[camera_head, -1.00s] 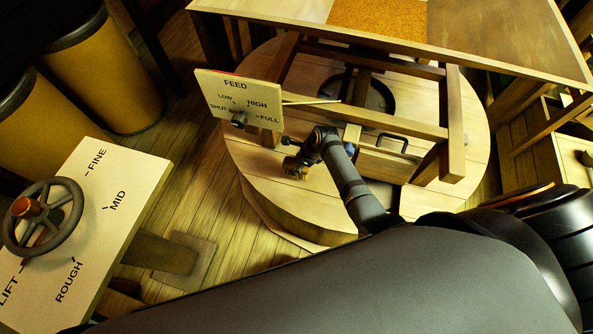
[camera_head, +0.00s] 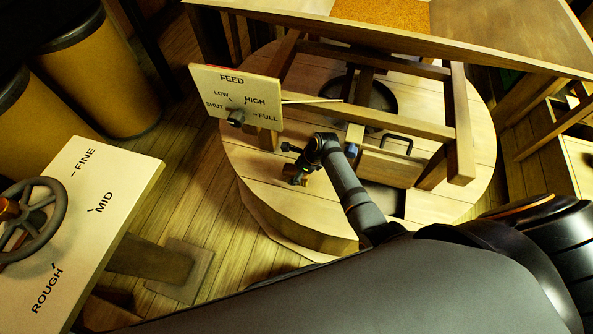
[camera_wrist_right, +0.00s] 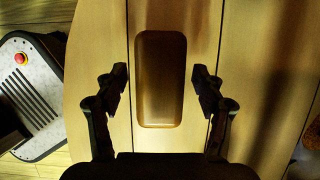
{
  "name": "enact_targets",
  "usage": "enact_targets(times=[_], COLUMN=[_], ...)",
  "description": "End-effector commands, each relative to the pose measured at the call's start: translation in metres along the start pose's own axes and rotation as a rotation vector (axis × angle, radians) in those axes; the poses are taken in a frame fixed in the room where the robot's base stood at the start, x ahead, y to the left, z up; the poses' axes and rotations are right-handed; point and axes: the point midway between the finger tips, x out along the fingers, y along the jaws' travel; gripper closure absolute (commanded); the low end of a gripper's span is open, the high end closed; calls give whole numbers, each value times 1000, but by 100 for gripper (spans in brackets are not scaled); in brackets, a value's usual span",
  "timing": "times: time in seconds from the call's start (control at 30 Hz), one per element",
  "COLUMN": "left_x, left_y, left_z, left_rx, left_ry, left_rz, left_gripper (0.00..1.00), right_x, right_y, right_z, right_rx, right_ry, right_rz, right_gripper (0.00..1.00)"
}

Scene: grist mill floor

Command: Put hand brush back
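A brown block with rounded ends, which looks like the hand brush (camera_wrist_right: 160,80), lies on pale planks in the right wrist view. No bristles show. A small brown part of it (camera_head: 312,178) shows beside the gripper in the head view. My right gripper (camera_head: 294,165) is over the round wooden millstone cover (camera_head: 250,165). In the wrist view the right gripper (camera_wrist_right: 158,84) is open. Its fingers stand on either side of the block with a gap on each side. My left gripper is not in view.
A feed panel (camera_head: 240,82) with a knob stands left of the gripper. A timber frame (camera_head: 462,125) and a black handle (camera_head: 397,140) are to its right. A lift panel (camera_head: 120,185) with a handwheel (camera_head: 32,215) is at the left. Yellow bins (camera_head: 100,75) stand behind it.

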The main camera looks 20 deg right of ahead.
Motion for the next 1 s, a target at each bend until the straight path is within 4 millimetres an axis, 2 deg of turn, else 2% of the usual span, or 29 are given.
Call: enact_targets(times=[0.27, 0.37, 0.5, 0.7, 0.83, 1.0], left_x=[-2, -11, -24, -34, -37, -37], left_y=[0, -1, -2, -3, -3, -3], left_z=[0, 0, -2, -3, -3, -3], left_rx=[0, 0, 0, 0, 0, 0], left_ry=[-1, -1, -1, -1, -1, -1], left_rz=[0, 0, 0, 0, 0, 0], left_gripper=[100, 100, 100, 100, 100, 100], right_x=[-7, -25, -61, -104, -118, -123], right_y=[0, 0, -1, -1, 0, 0], right_z=[2, 2, 2, 2, 1, 1], right_rx=[-1, -1, -1, -2, 0, 0], right_ry=[0, 1, 0, 1, 0, 0], right_rz=[-1, -2, -3, -2, 0, 1], right_gripper=[31, 31, 31, 31, 31, 31])
